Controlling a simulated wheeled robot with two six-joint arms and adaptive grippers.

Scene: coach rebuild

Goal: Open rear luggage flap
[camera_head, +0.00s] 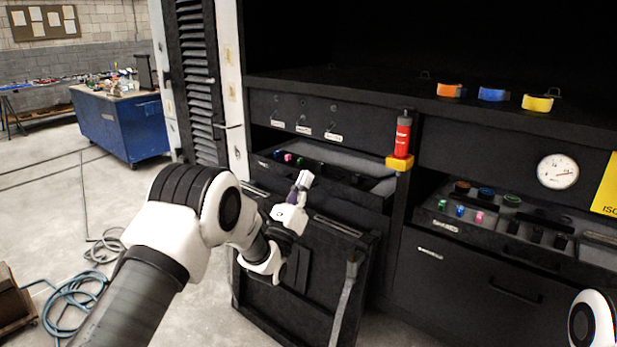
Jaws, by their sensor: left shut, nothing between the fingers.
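A black flap panel (318,295) stands below the left open bay of the dark coach body. It leans outward from the body, with a grey strap (346,295) running down its right side. My left gripper (303,180) is shut and empty. Its fingers point up in front of the left bay's tray, above the flap's top edge, and I cannot tell whether they touch anything.
A red cylinder (402,138) in a yellow holder stands between the bays. The right bay has a closed lower panel (470,275) with a handle and a gauge (558,172) above. Blue hoses (75,298) lie on the floor at left. A blue cabinet (120,125) stands behind.

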